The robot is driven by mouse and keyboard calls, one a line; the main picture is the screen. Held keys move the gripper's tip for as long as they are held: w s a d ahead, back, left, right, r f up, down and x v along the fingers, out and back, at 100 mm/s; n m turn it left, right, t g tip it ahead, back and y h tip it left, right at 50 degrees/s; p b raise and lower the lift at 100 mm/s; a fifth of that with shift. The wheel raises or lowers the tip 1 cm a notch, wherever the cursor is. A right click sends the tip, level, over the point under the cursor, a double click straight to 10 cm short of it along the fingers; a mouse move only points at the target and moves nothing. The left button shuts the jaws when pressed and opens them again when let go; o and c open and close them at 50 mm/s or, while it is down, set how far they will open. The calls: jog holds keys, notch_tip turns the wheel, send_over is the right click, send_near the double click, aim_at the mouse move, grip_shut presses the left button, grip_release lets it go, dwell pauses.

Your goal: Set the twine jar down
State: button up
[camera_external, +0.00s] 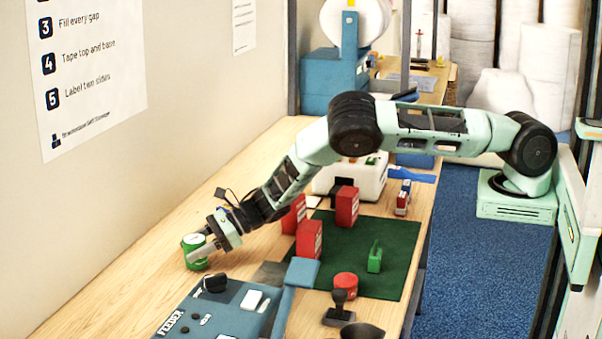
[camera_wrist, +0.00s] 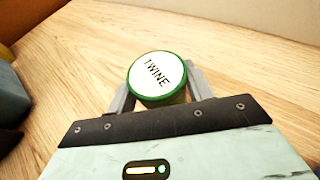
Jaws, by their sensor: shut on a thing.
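The twine jar (camera_external: 191,246) is a green jar with a white lid, at the left of the wooden table near the wall. In the wrist view its lid (camera_wrist: 156,75) reads "TWINE" and faces the camera. My gripper (camera_external: 200,252) is shut on the jar, with one finger on each side of it (camera_wrist: 160,95). The jar looks upright, and its bottom is at or very near the table top; I cannot tell whether it touches.
Bare wooden table (camera_external: 130,285) surrounds the jar. A blue feeder panel (camera_external: 235,310) lies in front and to the right. Red boxes (camera_external: 310,240) and a green clip-like item (camera_external: 375,257) stand on or by a dark green mat (camera_external: 395,245). The wall (camera_external: 90,220) is behind.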

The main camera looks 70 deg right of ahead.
jog(key=shift+f, duration=0.3)
jog(key=shift+f, duration=0.15)
jog(key=o, duration=1)
